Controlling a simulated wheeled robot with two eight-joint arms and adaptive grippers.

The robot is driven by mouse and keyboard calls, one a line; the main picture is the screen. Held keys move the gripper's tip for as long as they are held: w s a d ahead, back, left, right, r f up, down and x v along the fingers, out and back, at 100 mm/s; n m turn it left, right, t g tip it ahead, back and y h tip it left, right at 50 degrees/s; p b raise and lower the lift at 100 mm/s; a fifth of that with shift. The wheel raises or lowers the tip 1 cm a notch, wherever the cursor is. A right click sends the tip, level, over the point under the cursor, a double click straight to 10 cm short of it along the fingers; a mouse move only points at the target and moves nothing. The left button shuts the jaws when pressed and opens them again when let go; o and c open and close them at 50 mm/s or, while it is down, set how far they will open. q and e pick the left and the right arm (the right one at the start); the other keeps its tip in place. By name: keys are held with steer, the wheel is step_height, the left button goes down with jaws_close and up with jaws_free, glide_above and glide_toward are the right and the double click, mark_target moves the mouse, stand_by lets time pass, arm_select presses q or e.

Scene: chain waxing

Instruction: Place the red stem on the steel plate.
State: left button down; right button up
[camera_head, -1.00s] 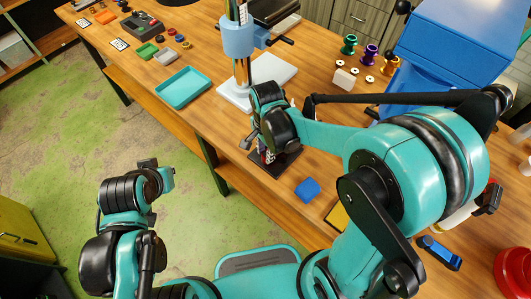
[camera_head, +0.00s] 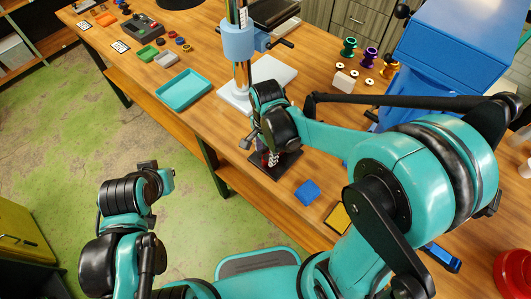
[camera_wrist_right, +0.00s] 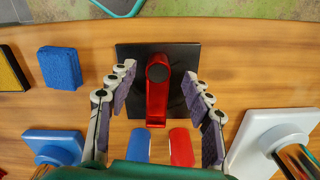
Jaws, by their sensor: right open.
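The red stem (camera_wrist_right: 158,95) is on the dark steel plate (camera_wrist_right: 187,58) in the right wrist view, with a dark round end at the top of the picture. In the head view the plate (camera_head: 287,164) lies near the table's front edge, and the stem is mostly hidden by my right gripper. My right gripper (camera_wrist_right: 160,92) is open, with one finger on each side of the stem and a gap to both. My left gripper (camera_head: 160,178) is away from the table over the floor; its fingers are too small to judge.
A blue sponge (camera_head: 307,193) and a yellow-black block (camera_head: 340,218) lie right of the plate. A white-based stand (camera_head: 285,70) with a blue clamp (camera_head: 239,39) is behind it. A teal tray (camera_head: 184,89) is at left. A blue box (camera_head: 455,45) stands at back right.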

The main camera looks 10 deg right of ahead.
step_height(320, 180, up, 10)
steer(key=p, duration=0.2)
steer(key=s+d+r+n+t, duration=0.3)
steer(key=s+d+n+t, duration=0.4)
steer(key=n, duration=0.6)
steer(key=shift+s+d, duration=0.2)
steer(key=shift+d, duration=0.75)
steer(key=shift+f, duration=0.15)
step_height(320, 180, down, 10)
steer(key=b, duration=0.9)
steer(key=shift+b, duration=0.4)
